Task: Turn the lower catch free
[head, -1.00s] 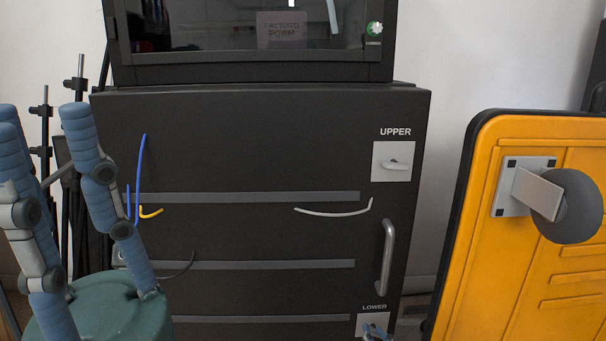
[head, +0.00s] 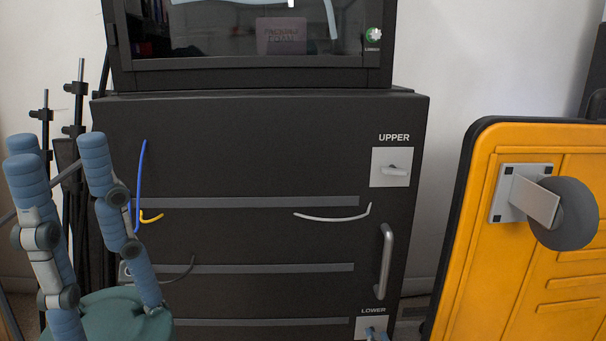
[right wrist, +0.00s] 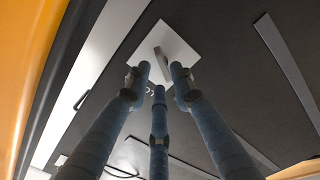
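The lower catch sits on a pale square plate (head: 362,325) under the LOWER label, at the bottom edge of the head view. In the right wrist view the plate (right wrist: 138,52) carries a grey bar-shaped catch (right wrist: 161,60), lying diagonally. My right gripper (right wrist: 158,76) has its three blue fingers around this catch, with gaps showing between the fingertips; contact is unclear. Only its fingertips (head: 375,335) show in the head view. My left gripper (head: 62,150) is open and empty, fingers pointing up, at the left of the head view.
The dark cabinet (head: 250,235) also has an upper catch (head: 397,170) and a vertical handle (head: 385,262). A yellow panel (head: 510,260) with a grey knob (head: 566,213) stands close on the right. Stands with black poles (head: 78,100) are at the left.

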